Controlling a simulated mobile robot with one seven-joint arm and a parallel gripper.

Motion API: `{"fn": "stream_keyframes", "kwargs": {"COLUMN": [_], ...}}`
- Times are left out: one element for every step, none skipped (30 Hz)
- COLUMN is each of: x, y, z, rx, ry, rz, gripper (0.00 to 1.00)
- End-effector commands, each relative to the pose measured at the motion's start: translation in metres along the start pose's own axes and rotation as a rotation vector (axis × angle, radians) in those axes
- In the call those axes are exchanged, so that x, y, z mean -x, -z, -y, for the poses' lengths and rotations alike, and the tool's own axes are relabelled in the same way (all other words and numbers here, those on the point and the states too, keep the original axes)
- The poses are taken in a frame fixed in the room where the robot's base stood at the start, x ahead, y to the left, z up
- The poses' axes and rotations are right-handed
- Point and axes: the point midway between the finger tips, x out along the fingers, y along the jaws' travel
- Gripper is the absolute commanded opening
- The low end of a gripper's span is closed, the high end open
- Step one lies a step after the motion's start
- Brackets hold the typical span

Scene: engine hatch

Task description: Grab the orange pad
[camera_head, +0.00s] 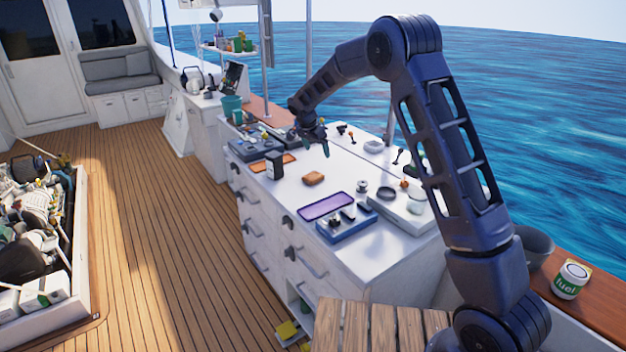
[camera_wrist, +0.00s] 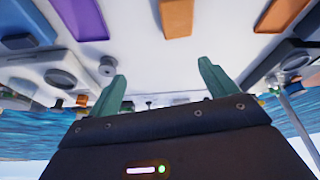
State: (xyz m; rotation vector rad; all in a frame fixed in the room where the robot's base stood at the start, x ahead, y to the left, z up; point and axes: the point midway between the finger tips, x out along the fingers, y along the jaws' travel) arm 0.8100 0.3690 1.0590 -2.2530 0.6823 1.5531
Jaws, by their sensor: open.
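A flat orange pad (camera_head: 286,160) lies on the white counter (camera_head: 262,200) at its left end, partly hidden behind a dark upright box. In the wrist view it is the flat orange shape (camera_wrist: 280,14) at the upper right. A smaller, thicker orange-brown block (camera_head: 313,178) lies nearer the counter's middle; it shows at the top centre of the wrist view (camera_wrist: 176,17). My gripper (camera_head: 325,149) is above the back of the counter, apart from both. Its two green fingers (camera_wrist: 163,85) are spread, with nothing between them.
The dark box (camera_head: 274,165) stands beside the orange pad. A purple pad (camera_head: 327,206) and a blue tray (camera_head: 347,224) lie to the right. Grey equipment (camera_head: 257,148) sits at the left end. Knobs and small parts line the back.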

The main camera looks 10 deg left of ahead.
Motion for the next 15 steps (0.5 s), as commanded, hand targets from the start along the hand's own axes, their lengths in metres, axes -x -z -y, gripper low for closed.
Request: {"fn": "stream_keyframes", "kwargs": {"x": [-0.009, -0.013, -0.018, -0.02, -0.023, -0.026, -0.027, -0.028, -0.03, -0.031, -0.033, -0.036, -0.038, -0.041, -0.045], "y": [-0.011, -0.016, -0.022, -0.026, -0.029, -0.033, -0.035, -0.036, -0.038, -0.039, -0.039, -0.039, -0.039, -0.039, -0.038], "z": [0.012, 0.018, 0.025, 0.029, 0.033, 0.037, 0.039, 0.041, 0.043, 0.043, 0.043, 0.043, 0.043, 0.043, 0.043], "rx": [-0.003, -0.008, -0.013, -0.017, -0.02, -0.025, -0.027, -0.028, -0.03, -0.03, -0.031, -0.032, -0.032, -0.032, -0.032], "ry": [-0.003, -0.003, -0.004, -0.004, -0.005, -0.005, -0.005, -0.004, -0.005, -0.005, -0.005, -0.006, -0.007, -0.007, -0.008], "rz": [-0.006, -0.01, -0.014, -0.016, -0.019, -0.021, -0.023, -0.025, -0.026, -0.027, -0.027, -0.027, -0.027, -0.027, -0.027], "gripper": [0.85, 0.85, 0.85, 0.85, 0.85, 0.85, 0.85, 0.85, 0.85, 0.85, 0.85, 0.85, 0.85, 0.85, 0.85]}}
